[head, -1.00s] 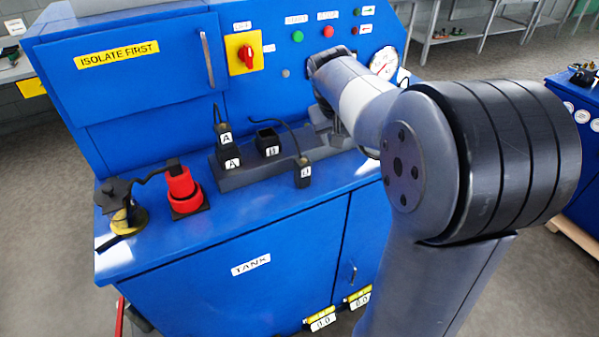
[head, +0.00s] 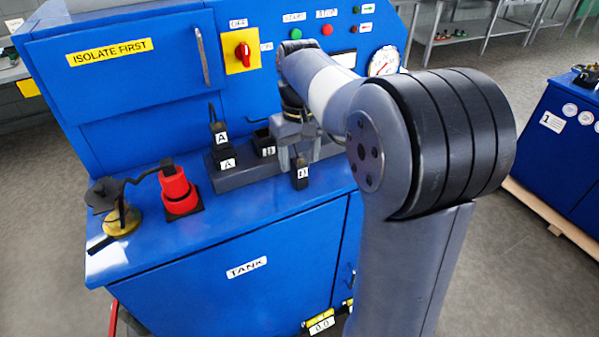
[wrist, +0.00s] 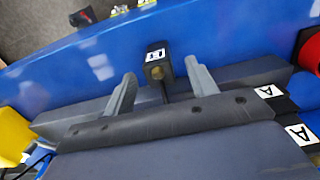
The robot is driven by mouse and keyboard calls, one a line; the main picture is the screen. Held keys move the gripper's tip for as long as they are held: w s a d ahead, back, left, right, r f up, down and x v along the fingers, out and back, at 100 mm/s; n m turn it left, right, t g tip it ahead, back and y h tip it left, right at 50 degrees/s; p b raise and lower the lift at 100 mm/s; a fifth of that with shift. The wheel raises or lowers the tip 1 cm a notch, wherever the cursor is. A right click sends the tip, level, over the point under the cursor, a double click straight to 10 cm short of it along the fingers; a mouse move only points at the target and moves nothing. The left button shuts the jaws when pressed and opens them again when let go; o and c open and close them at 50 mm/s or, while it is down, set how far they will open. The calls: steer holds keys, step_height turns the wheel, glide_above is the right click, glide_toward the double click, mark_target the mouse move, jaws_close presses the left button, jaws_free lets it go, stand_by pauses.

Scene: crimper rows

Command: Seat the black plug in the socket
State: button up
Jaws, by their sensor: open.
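The loose black plug (head: 301,178), with a white letter label, stands on the blue bench top in front of the grey block. An empty black socket (head: 262,139) with a white label is on the block, left of my gripper. My gripper (head: 292,160) is open just above and behind the plug in the head view. In the wrist view the plug (wrist: 157,68) shows between my two spread fingers (wrist: 160,70); I cannot tell whether they touch it. The plug's cable is mostly hidden by my gripper in the head view.
Another black plug marked A (head: 219,133) stands in the socket marked A (head: 227,158). A red connector (head: 177,188) and a yellow-based fitting (head: 122,219) stand to the left. The blue panel (head: 130,60) with switches rises behind. The front strip of the bench top is clear.

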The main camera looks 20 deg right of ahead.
mark_target(300, 171)
step_height(300, 171, down, 5)
steer(key=shift+p, duration=0.35)
steer(key=shift+c, duration=0.5)
steer(key=shift+r, duration=0.1)
steer(key=c, duration=1.1)
